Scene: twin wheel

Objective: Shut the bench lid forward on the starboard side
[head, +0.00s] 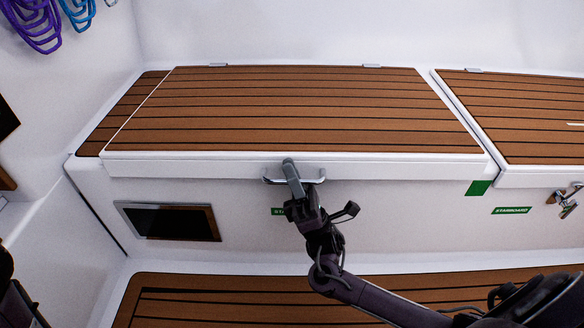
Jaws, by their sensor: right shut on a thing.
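The bench lid (290,108), topped with brown slats with dark seams, lies flat or very nearly flat on the white bench in the middle of the head view. A metal handle (314,181) sits on the lid's white front edge. My right gripper (291,178) is shut on the handle, its fingers hiding the handle's middle. Whether a small gap is left under the lid's front edge, I cannot tell. A green label below the handle is mostly hidden by my gripper. My left gripper is not in view.
A second slatted lid (520,115) lies to the right, with a metal latch (566,200) and a green STARBOARD label (511,210) below it. A dark recessed opening (168,221) is in the bench front. Coiled purple rope (35,24) hangs at upper left. A slatted floor (220,300) lies below.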

